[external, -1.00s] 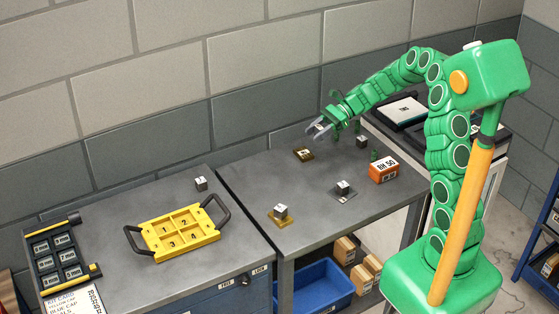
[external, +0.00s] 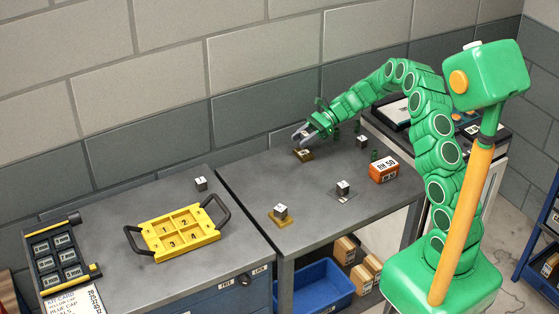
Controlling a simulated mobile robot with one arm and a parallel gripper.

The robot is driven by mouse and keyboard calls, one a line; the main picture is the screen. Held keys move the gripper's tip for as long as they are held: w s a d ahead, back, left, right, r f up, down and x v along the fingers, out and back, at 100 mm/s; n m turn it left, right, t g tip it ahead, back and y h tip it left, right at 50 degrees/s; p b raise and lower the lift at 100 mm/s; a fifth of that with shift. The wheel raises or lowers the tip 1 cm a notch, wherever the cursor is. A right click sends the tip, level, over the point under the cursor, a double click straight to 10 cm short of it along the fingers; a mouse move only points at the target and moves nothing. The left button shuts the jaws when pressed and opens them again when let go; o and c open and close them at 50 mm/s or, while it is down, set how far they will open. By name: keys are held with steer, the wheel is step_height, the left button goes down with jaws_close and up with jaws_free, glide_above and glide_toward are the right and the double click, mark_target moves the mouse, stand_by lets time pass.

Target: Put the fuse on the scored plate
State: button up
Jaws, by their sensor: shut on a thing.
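My gripper (external: 301,138) is over the back of the right-hand bench, shut on a small pale-topped block mostly hidden between the fingers. I cannot read its label or tell for certain that it is the fuse. A dark brass plate (external: 306,156) lies just below the fingertips; I cannot tell if anything touches it. A grey plate (external: 351,199) carries a dark cube (external: 343,187) with a white top. A yellow plate (external: 273,221) carries a similar cube (external: 280,210). Which plate is scored is too small to tell.
An orange box (external: 383,171) and another dark cube (external: 362,141) stand to the right. The left bench holds a yellow tray (external: 157,240) with dark handles, a cube (external: 201,184) and a black rack (external: 40,236). The bench between the plates is clear.

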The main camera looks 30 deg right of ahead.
mark_target(302, 153)
steer(key=shift+w+f, duration=0.2)
steer(key=shift+f, duration=1.55)
steer(key=o, duration=1)
steer(key=shift+f, duration=0.15)
steer(key=shift+o, duration=0.2)
